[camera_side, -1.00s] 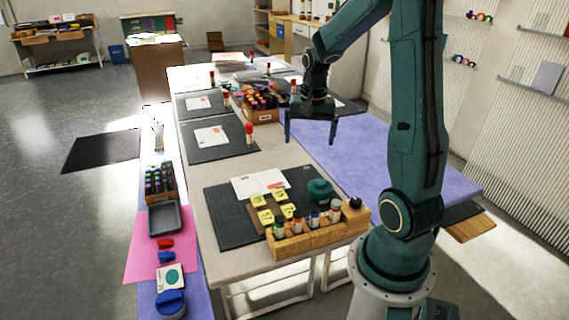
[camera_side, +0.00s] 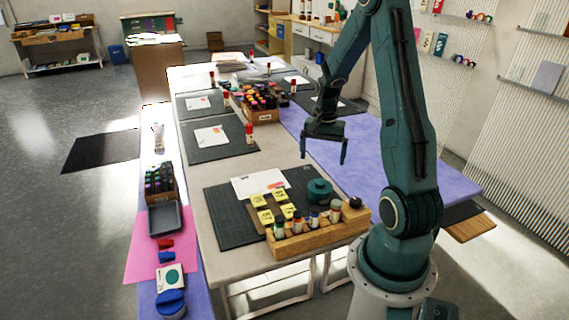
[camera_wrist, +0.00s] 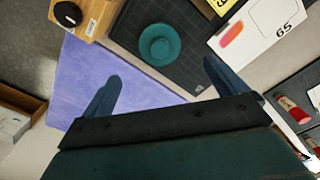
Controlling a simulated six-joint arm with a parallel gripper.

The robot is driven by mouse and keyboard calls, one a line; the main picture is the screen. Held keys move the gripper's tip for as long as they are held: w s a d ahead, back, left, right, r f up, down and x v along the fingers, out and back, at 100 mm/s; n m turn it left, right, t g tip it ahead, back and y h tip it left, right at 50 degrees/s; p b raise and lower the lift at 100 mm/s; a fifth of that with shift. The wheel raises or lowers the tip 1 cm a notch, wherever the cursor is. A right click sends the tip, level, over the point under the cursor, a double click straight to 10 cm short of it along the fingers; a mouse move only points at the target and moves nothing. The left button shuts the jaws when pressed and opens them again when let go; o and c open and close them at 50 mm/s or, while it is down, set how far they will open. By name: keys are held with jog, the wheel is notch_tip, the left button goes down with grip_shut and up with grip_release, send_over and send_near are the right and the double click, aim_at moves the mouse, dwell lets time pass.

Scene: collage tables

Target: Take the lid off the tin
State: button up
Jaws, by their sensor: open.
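The tin (camera_side: 320,191) is a round teal pot standing upright on the dark mat (camera_side: 228,228) near the wooden marker rack. It also shows from above in the wrist view (camera_wrist: 160,45), with a small round knob in the middle of its top. I cannot make out the seam between lid and body. My gripper (camera_side: 324,155) hangs in the air above and beyond the tin, apart from it. In the wrist view, its two fingers (camera_wrist: 162,72) are spread wide with nothing between them, and the tin lies just beyond the tips.
The wooden rack (camera_side: 318,239) with several bottles stands just in front of the tin. Yellow notes (camera_side: 278,194) and white cards (camera_side: 246,187) lie to its left. A box of markers (camera_side: 262,116) stands farther back. The purple surface (camera_side: 400,165) on the right is mostly clear.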

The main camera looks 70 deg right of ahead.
send_over(321, 182)
jog(key=shift+w+f, duration=0.1)
jog(key=shift+f, duration=2.55)
jog(key=shift+d+f, duration=0.1)
jog(key=shift+f, duration=2.45)
jog(key=c, duration=1)
